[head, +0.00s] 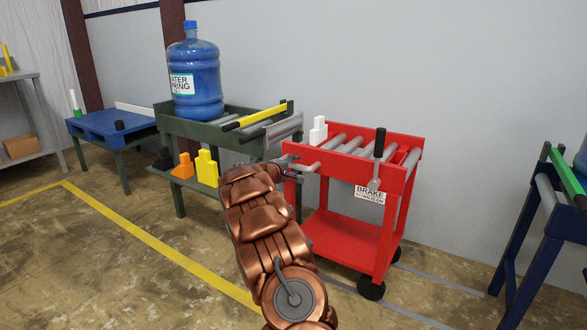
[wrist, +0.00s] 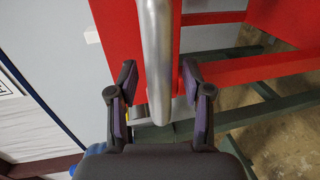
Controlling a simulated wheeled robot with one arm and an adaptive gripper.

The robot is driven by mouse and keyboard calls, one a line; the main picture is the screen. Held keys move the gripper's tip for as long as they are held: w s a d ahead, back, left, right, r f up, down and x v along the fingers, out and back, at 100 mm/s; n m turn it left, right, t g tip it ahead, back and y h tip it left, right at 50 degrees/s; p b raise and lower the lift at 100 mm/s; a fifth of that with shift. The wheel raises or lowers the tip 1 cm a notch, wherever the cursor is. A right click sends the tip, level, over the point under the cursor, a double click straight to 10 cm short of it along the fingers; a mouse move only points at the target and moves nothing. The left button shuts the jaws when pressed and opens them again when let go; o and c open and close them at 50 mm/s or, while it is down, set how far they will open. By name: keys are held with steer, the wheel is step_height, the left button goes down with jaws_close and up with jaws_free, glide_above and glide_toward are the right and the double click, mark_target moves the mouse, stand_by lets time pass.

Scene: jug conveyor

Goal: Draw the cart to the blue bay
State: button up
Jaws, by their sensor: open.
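The red cart (head: 345,225) with silver rollers on top stands right of centre in the head view, its red frame (wrist: 125,40) filling the top of the wrist view. A black-gripped brake lever (head: 379,145) stands upright above a "BRAKE" label (head: 370,194) on its front. My gripper (head: 291,164) is at the cart's upper left end. In the wrist view my gripper (wrist: 158,75) is open, a finger on each side of a silver bar (wrist: 157,45). Contact with the bar cannot be told. No floor bay is clearly blue.
Left of the cart, a green roller stand (head: 160,130) bears a blue water jug (head: 196,85) and a yellow-gripped bar (head: 254,117). A dark blue stand (head: 535,262) is at the far right. Floor lies open between, with grey lines (head: 440,281) and a yellow line (head: 150,240).

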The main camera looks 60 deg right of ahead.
jaws_close()
stand_by(0.5)
